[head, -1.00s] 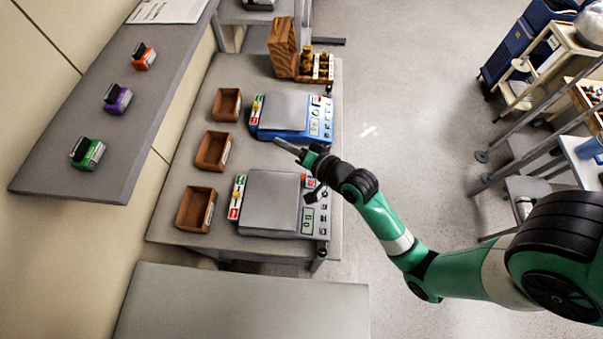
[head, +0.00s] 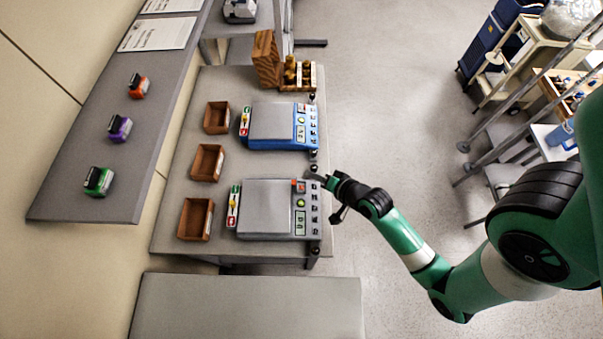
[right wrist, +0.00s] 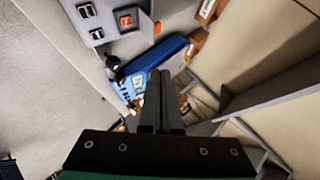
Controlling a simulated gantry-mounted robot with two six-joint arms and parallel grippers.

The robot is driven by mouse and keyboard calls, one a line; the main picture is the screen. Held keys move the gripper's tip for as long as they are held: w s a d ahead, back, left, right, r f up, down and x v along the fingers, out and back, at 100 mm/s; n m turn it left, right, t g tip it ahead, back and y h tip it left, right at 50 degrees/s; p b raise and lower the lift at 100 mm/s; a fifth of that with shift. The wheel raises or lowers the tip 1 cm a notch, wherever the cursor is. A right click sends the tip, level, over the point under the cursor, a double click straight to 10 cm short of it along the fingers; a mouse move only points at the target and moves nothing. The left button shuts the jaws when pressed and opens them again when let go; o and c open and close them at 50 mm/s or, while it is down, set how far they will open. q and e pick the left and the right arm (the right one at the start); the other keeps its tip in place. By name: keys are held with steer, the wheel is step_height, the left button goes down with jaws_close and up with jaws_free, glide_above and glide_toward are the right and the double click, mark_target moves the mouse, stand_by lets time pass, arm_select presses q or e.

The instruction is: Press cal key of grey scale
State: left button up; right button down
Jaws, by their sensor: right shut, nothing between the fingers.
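The grey scale (head: 268,208) stands on the bench in the head view, with a display and a column of keys along its right side. An orange-red key (head: 299,187) is at the panel's upper end. Key labels are too small to read. My right gripper (head: 315,177) is shut and empty, beside the panel's upper right corner; contact with a key cannot be made out. In the right wrist view the shut fingers (right wrist: 160,98) show in the middle. The grey scale's panel (right wrist: 108,36) with its red key (right wrist: 126,20) is at upper left. My left gripper is out of view.
A blue scale (head: 282,127) stands behind the grey one. Several brown trays (head: 207,162) line the bench's left side.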

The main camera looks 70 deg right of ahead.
steer(key=b, duration=0.5)
glide_above(306, 191)
steer(key=f, duration=0.5)
steer(key=shift+s+d+f, duration=0.2)
steer(key=shift+s+f, duration=0.15)
steer(key=shift+w+a+f+b, duration=0.1)
steer(key=shift+w+f+b, duration=0.15)
steer(key=shift+f, duration=0.2)
steer(key=shift+w+f+b, duration=0.1)
steer(key=shift+f+b, duration=0.15)
steer(key=shift+f, duration=0.2)
steer(key=shift+w+f, duration=0.1)
steer(key=shift+f, duration=0.3)
steer(key=shift+w+f+b, duration=0.1)
steer(key=shift+f+b, duration=0.2)
steer(key=shift+f, duration=0.05)
stand_by(0.7)
steer(key=shift+r, duration=0.1)
steer(key=shift+s+r+p, duration=0.2)
steer(key=shift+r+p, duration=0.45)
steer(key=shift+p, duration=0.3)
steer(key=shift+r, duration=0.1)
